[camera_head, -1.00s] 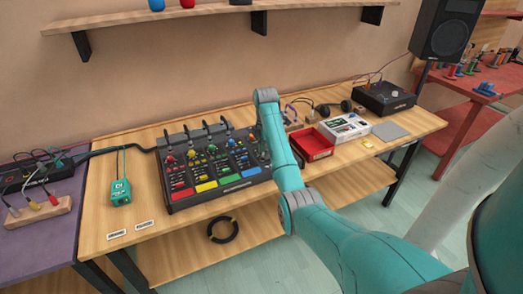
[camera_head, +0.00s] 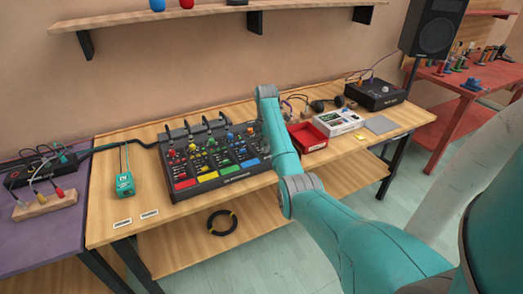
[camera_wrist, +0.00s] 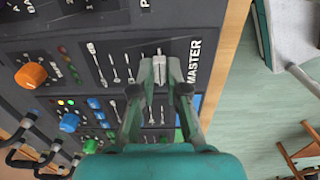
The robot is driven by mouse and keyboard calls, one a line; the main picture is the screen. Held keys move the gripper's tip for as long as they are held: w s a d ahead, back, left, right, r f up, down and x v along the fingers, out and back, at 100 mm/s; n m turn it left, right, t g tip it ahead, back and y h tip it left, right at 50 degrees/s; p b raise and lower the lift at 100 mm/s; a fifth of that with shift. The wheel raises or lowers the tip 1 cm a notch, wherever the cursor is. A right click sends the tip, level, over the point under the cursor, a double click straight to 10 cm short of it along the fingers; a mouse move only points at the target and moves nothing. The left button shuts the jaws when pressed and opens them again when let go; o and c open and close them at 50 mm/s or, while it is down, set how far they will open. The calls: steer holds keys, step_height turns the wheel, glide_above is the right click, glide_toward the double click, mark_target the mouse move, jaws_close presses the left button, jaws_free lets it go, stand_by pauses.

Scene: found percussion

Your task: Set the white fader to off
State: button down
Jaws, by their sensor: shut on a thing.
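The black mixer (camera_head: 237,181) sits on the wooden table, with colored knobs, rows of faders and colored pads. In the wrist view its panel (camera_wrist: 205,20) fills the left and middle, and "MASTER" is printed beside a fader strip. My gripper (camera_wrist: 160,75) is over that strip, its fingers closed on the white fader (camera_wrist: 159,68), whose pale cap shows between the fingertips. Smaller faders stand in a row to its left. The fader's slot is partly covered by the fingers, so its exact setting cannot be read. In the head view my arm hides the gripper and the fader.
An orange knob (camera_wrist: 31,75) and a blue knob (camera_wrist: 70,122) stand up from the panel. Right of the mixer are a red tray (camera_head: 308,137), a white box (camera_head: 337,123) and headphones (camera_head: 328,105). A teal device (camera_head: 124,184) lies at the left.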

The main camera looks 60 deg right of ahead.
steer(key=shift+s+f, duration=0.1)
steer(key=shift+s, duration=0.1)
steer(key=c, duration=1.2)
jaws_free()
steer(key=shift+s+a, duration=0.1)
steer(key=shift+a, duration=0.05)
steer(key=shift+w, duration=0.2)
